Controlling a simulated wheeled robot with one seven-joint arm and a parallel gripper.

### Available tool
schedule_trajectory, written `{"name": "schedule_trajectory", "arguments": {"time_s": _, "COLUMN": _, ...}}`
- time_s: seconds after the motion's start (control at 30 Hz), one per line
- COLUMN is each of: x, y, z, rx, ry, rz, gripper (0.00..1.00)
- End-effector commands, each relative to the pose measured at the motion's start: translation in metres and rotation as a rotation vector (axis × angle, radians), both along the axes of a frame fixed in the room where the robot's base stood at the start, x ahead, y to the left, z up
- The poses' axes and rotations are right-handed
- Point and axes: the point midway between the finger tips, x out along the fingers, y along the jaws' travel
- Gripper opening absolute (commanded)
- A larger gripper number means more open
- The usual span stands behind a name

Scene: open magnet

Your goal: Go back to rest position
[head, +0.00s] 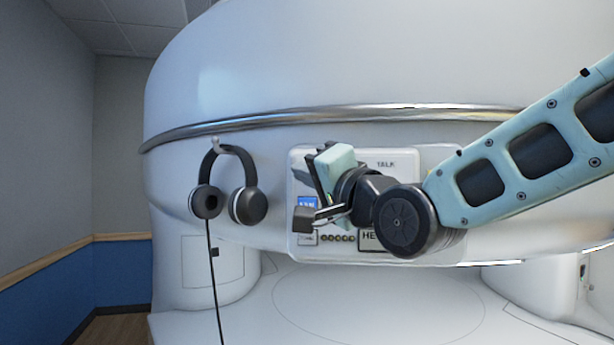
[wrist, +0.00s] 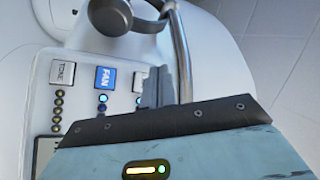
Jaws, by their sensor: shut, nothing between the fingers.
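My gripper (head: 316,172) is in front of the white control panel on the magnet in the head view, covering part of it. In the wrist view its fingers (wrist: 159,86) are together and empty, close in view to the blue FAN button (wrist: 105,77). I cannot tell whether they touch the panel. The FAN button also shows beside my gripper in the head view (head: 307,202). My arm (head: 530,150) reaches in from the right edge, bent at the dark wrist joint.
Black headphones (head: 248,205) hang on a hook left of the panel (head: 400,165), their cable running down. The magnet's upper housing (head: 350,60) overhangs a pale table surface (head: 380,305). Open floor shows at the lower left, by the blue-and-grey wall.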

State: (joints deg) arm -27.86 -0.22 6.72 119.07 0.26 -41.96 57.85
Motion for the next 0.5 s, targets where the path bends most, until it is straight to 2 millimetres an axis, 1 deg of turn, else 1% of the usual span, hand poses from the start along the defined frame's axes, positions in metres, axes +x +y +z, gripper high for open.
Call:
{"name": "schedule_trajectory", "arguments": {"time_s": 0.43, "x": 0.0003, "y": -0.0002, "z": -0.0003, "rx": -0.001, "ry": 0.0, "rz": -0.001, "gripper": 0.0}}
{"name": "schedule_trajectory", "arguments": {"time_s": 0.5, "x": -0.0007, "y": 0.0007, "z": -0.0095, "rx": -0.028, "ry": 0.016, "rz": -0.002, "gripper": 0.0}}
